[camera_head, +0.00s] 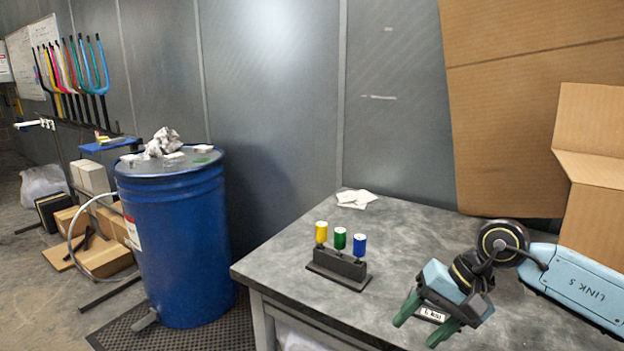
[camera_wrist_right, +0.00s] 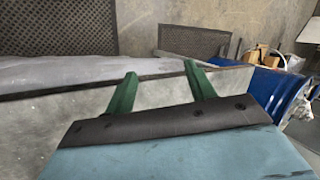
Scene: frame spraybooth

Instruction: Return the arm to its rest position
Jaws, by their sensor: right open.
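My right gripper (camera_head: 425,322) is over the right part of the grey table (camera_head: 398,243), at the end of my right arm. Its two green fingers are apart with nothing between them. In the right wrist view the open fingers (camera_wrist_right: 160,85) point toward the table edge, with the floor beyond. My left gripper is in neither view.
A dark rack (camera_head: 338,268) with yellow, green and blue spools stands on the table, left of my right gripper. White papers (camera_head: 356,199) lie behind it. Cardboard boxes (camera_head: 595,165) stand at the back right. A blue drum (camera_head: 175,240) stands left of the table.

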